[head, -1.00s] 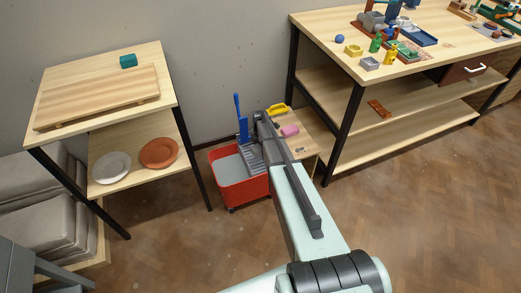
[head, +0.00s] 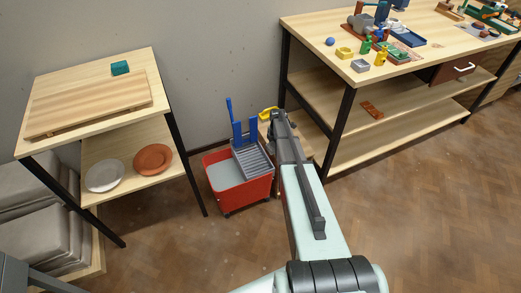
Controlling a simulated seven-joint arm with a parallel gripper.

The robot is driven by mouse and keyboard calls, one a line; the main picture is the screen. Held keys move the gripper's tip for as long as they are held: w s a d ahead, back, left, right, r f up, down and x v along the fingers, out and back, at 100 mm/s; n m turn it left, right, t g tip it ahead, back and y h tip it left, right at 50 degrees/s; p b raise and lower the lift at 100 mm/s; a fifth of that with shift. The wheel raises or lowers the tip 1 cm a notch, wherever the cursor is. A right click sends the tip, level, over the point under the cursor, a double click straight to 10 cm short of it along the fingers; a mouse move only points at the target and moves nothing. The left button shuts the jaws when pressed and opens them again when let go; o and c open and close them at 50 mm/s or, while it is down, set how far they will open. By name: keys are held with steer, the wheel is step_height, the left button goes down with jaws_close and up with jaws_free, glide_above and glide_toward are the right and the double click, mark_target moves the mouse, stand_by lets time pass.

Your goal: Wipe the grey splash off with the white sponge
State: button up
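My gripper's end of the arm (head: 282,124) reaches away from me, over the low wooden stand (head: 319,146) beside the red bucket. The fingers cannot be made out, so I cannot tell whether they are open or hold anything. I do not see a white sponge or a grey splash. The arm hides much of the low stand's top.
A red mop bucket (head: 245,194) with a grey wringer (head: 252,161) stands left of the arm. A yellow item (head: 268,113) lies beside the arm's end. A workbench (head: 345,80) with small items stands right, a table (head: 60,118) with a board (head: 90,103) left.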

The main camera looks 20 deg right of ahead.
steer(key=d+r+n, duration=0.1)
steer(key=d, duration=0.8)
steer(key=shift+s+d+r+n, duration=0.15)
steer(key=shift+s+d+n, duration=0.05)
steer(key=shift+s+n, duration=0.1)
